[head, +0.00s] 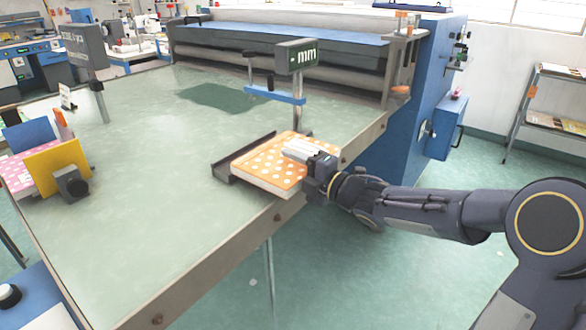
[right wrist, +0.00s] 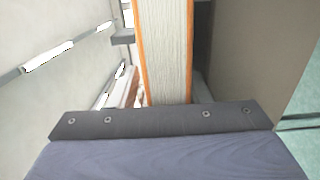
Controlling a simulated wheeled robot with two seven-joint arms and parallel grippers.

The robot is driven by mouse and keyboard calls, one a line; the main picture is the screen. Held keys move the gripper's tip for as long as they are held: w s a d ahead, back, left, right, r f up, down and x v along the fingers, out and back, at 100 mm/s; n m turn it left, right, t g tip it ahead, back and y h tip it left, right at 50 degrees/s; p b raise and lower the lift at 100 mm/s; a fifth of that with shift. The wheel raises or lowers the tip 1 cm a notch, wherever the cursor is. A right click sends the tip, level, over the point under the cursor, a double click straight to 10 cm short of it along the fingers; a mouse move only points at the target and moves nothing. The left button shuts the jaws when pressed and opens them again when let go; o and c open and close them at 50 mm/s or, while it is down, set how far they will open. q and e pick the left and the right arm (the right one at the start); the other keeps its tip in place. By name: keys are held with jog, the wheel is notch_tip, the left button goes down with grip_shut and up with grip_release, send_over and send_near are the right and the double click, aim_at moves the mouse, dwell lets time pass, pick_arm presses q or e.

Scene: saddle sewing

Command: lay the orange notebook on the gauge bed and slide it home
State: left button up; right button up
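The orange notebook (head: 268,162) has white polka dots and pale page edges. It lies about flat at the front edge of the table, over the dark gauge bed (head: 229,167), whose raised rail shows along the notebook's left side. The lower finger is hidden. In the right wrist view the notebook's page edge (right wrist: 165,50) stands upright between orange covers, beyond the dark gripper bar. My left gripper is not in view.
A "mm" display (head: 297,57) on a post and a blue bar (head: 275,95) stand behind the bed. A large roller machine (head: 300,40) is at the back. The green table (head: 150,215) is clear between.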

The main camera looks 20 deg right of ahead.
jog(key=shift+f, duration=0.9)
jog(key=shift+s+f+b, duration=0.1)
jog(key=shift+b, duration=0.3)
jog(key=shift+s+d, duration=0.1)
jog(key=shift+d, duration=0.05)
jog(key=v, duration=0.9)
jog(key=shift+d+r, duration=0.4)
jog(key=shift+r, duration=0.1)
dwell(0.3)
